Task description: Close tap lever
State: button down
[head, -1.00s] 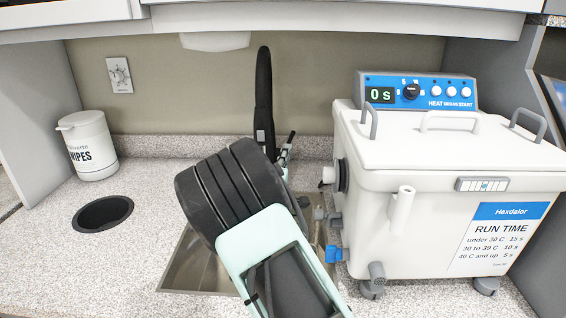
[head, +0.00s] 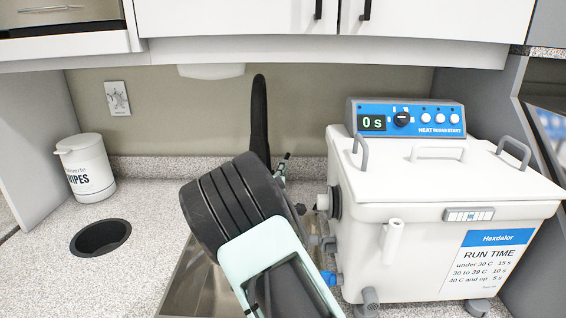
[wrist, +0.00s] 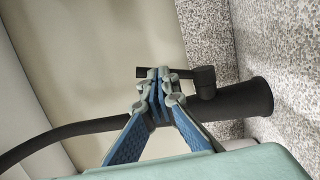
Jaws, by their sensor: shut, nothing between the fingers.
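The black gooseneck tap (head: 259,125) rises behind the sink; my arm hides its lower part in the head view. In the wrist view its thick round base (wrist: 240,99) is at the right and its thin neck runs off to the left. A black tap lever (wrist: 186,74) sticks out from a short stub beside the base. My gripper (wrist: 158,88) is shut and empty, its fingertips overlapping the lever's free end in the picture. I cannot tell whether they touch. In the head view, only a bit of the gripper (head: 283,164) shows beyond my arm.
The steel sink (head: 190,283) lies under my arm. A white Hexdalor bath (head: 420,255) with a blue-handled valve (head: 329,278) stands close on the right. A wipes tub (head: 86,170) and a round counter hole (head: 101,237) are on the left. Cabinets (head: 330,52) hang above.

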jog(key=shift+w+r+g+p, duration=0.4)
jog(key=shift+w+p, duration=0.1)
jog(key=shift+p, duration=0.2)
jog(key=shift+s+f, duration=0.1)
